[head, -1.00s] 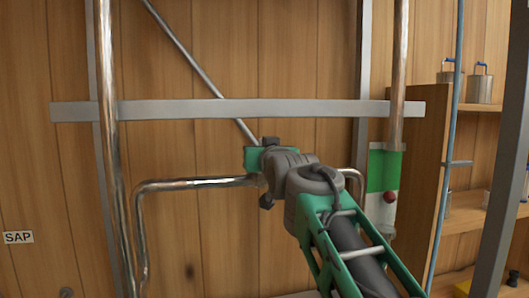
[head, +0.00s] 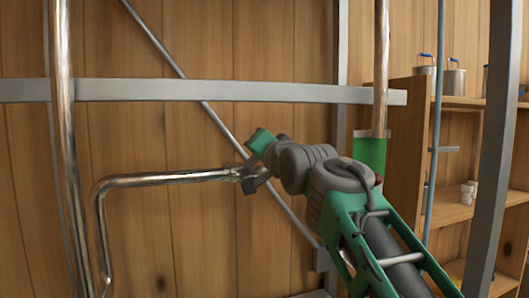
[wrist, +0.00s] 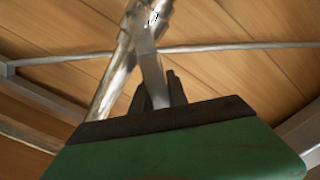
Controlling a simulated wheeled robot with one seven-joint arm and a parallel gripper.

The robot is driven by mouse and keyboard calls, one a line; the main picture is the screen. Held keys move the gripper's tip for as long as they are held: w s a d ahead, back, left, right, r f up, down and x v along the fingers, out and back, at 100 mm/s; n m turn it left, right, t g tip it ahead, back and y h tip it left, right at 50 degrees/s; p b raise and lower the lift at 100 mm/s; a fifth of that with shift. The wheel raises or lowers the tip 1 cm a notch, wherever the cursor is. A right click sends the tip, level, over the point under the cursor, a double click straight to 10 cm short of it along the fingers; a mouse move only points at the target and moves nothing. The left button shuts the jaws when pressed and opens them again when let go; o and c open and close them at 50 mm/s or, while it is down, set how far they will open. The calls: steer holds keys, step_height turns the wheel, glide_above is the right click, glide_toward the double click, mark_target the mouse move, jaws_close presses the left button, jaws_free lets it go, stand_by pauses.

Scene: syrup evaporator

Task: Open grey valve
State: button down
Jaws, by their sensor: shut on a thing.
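The grey valve lever (wrist: 150,62) runs down from the pipe fitting into my gripper (wrist: 159,97) in the wrist view. My gripper's dark fingers are closed around the lever's near end. In the head view my gripper (head: 252,178) is at the right end of a shiny metal pipe (head: 150,180). The valve body there is mostly hidden behind my gripper, and the lever can hardly be made out. The green part of my gripper is tilted.
A grey horizontal bar (head: 180,90) crosses above the pipe, with a diagonal rod (head: 205,108) behind. A vertical pipe (head: 62,130) stands at left. At right are a green-filled tube (head: 370,150), a grey post (head: 490,150) and wooden shelves (head: 455,205) with pots (head: 454,82).

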steer(key=shift+d+f+m, duration=0.2)
steer(key=shift+f+m, duration=0.05)
steer(key=shift+m, duration=0.15)
steer(key=c, duration=1.3)
jaws_free()
steer(key=shift+w, duration=0.1)
steer(key=b+v, duration=0.3)
steer(key=v, duration=0.5)
steer(key=shift+w, duration=0.1)
steer(key=shift+c, duration=0.3)
